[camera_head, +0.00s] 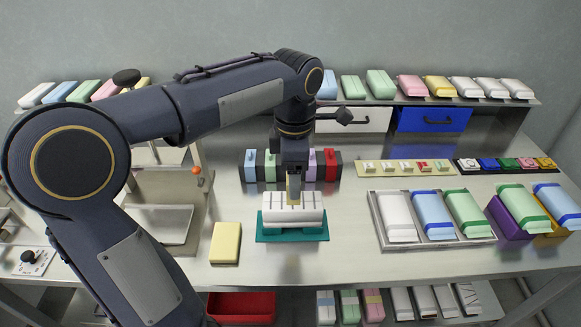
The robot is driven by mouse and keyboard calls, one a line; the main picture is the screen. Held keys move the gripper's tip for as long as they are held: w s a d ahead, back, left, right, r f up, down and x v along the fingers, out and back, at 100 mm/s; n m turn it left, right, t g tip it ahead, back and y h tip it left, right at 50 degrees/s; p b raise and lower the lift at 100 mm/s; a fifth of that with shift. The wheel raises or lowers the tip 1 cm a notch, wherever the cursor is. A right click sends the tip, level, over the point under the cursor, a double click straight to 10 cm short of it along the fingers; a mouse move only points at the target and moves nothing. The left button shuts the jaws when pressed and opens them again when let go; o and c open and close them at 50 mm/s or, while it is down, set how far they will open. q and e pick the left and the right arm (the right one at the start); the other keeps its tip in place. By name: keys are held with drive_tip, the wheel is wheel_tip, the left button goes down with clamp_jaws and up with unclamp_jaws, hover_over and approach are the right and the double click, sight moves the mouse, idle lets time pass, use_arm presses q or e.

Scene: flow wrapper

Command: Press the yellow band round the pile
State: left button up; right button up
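The pile (293,217) stands on a teal base (315,237) at the table's middle. A white piece with thin dark lines across it forms its top, and a little pale green shows beneath. My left gripper (294,192) points down directly over the back of the pile, at or just above its top. A tan-yellow piece shows at its fingertips; I cannot tell whether it is a finger or a held band. No yellow band is clearly visible round the pile. My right gripper is not in view.
A yellow block (226,243) lies left of the pile. A metal tray (436,248) with white, blue and green packs stands right. Coloured blocks (331,166) stand behind the gripper. A red bin (240,306) is below the front edge.

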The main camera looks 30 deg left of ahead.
use_arm(q)
drive_tip(key=shift+f+b, duration=3.25)
drive_tip(key=shift+f, duration=0.45)
drive_tip(key=shift+f, duration=0.3)
drive_tip(key=shift+s+f, duration=0.1)
drive_tip(key=shift+f, duration=0.05)
drive_tip(key=o, duration=0.9)
drive_tip(key=shift+o, duration=0.5)
drive_tip(key=shift+r, duration=0.2)
